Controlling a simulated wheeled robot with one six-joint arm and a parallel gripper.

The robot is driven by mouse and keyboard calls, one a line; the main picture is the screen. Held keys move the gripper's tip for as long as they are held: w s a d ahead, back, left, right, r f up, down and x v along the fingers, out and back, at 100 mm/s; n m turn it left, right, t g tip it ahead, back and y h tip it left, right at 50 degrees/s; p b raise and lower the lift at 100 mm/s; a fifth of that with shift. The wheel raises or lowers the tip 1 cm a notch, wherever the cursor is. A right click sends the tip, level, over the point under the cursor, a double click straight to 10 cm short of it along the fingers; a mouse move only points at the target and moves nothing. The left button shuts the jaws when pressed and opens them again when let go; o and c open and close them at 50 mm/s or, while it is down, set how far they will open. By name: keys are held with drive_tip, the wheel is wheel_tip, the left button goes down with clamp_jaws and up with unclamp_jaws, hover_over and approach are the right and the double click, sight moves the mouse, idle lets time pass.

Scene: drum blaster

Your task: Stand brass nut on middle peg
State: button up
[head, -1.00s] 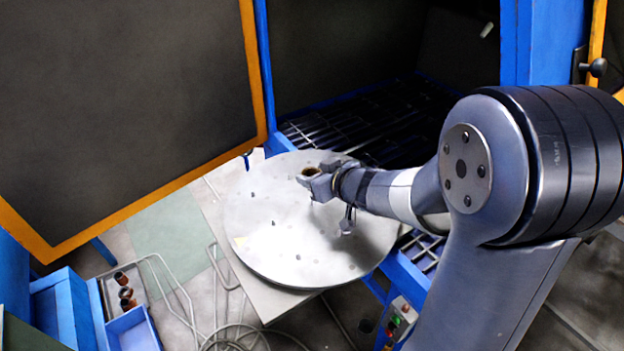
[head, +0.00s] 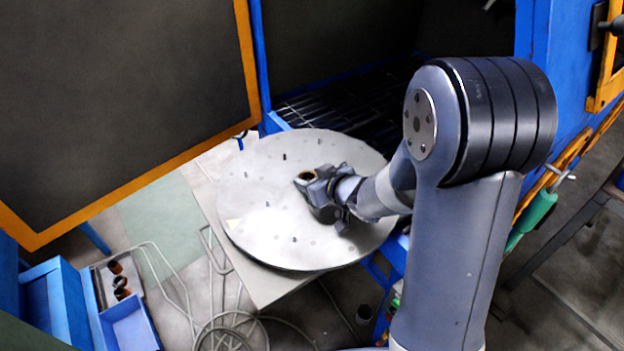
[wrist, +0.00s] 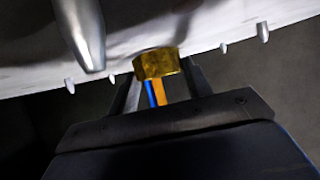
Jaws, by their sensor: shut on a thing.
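A brass hexagonal nut (wrist: 157,64) is held between the fingers of my gripper (wrist: 160,84), which is shut on it. In the head view the nut (head: 306,176) shows as a small ring at the tip of my gripper (head: 308,181), over the middle part of the round grey plate (head: 260,240). The wrist view shows the plate (wrist: 230,20) along the top, with pegs pointing down in the picture. A large tapered peg (wrist: 82,35) stands left of the nut, apart from it in the picture. I cannot tell which peg is the middle one; my gripper may hide it.
Several small pegs, such as one at the back (head: 284,156) and one at the front (head: 295,239), stand around the plate. A tray with brown rings (head: 121,283) and a blue bin (head: 130,325) are at lower left. An orange-edged door panel (head: 120,90) stands left of the plate.

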drive_tip(key=shift+f, duration=0.1)
drive_tip(key=o, duration=1.1)
drive_tip(key=shift+r, duration=0.25)
drive_tip(key=p+v, duration=0.2)
drive_tip(key=v, duration=1)
drive_tip(key=shift+s+f+p, duration=0.15)
drive_tip(key=shift+f+p, duration=0.05)
drive_tip(key=shift+p, duration=0.1)
